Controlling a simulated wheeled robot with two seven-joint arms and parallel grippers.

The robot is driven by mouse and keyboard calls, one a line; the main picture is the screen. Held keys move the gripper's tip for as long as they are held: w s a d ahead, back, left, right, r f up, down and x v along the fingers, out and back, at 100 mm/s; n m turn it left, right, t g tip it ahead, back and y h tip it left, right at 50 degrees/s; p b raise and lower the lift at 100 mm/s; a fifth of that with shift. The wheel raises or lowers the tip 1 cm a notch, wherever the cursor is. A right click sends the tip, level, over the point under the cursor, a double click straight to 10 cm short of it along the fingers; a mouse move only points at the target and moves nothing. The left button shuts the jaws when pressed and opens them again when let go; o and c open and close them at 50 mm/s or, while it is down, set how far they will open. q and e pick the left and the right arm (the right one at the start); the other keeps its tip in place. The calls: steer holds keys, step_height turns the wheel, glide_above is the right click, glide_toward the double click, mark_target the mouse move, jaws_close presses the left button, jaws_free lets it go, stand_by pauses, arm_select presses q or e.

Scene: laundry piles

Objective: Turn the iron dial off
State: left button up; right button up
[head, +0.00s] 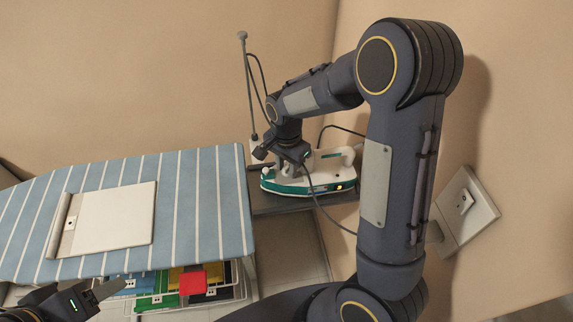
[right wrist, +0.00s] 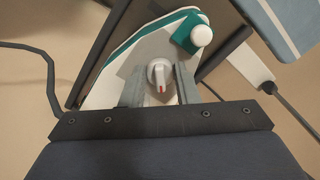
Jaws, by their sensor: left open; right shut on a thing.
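The iron (head: 325,175), white with a teal base, rests on a dark stand beside the ironing board, with a small orange light at its right end. Its dial (right wrist: 159,72) is a white round knob with a red mark toward the bottom of the right wrist view. My right gripper (head: 290,172) comes down over the iron and hides the dial in the head view. In the right wrist view its fingers (right wrist: 160,88) stand on both sides of the dial, shut on it. My left gripper (head: 100,293) is open and empty at the lower left.
The blue striped ironing board (head: 200,200) carries a white flat panel (head: 115,215). Folded coloured cloths (head: 193,282) lie in a wire rack below. A cord (head: 340,128) runs behind the iron. A wall switch (head: 466,203) is at the right.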

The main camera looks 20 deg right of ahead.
steer(key=n+b, duration=0.1)
steer(key=n, duration=0.3)
steer(key=shift+d+n, duration=0.1)
steer(key=shift+n, duration=0.3)
steer(key=shift+n+b, duration=0.7)
steer(key=shift+n, duration=1.6)
steer(key=o, duration=0.9)
steer(key=shift+o, duration=0.2)
steer(key=shift+s, duration=0.1)
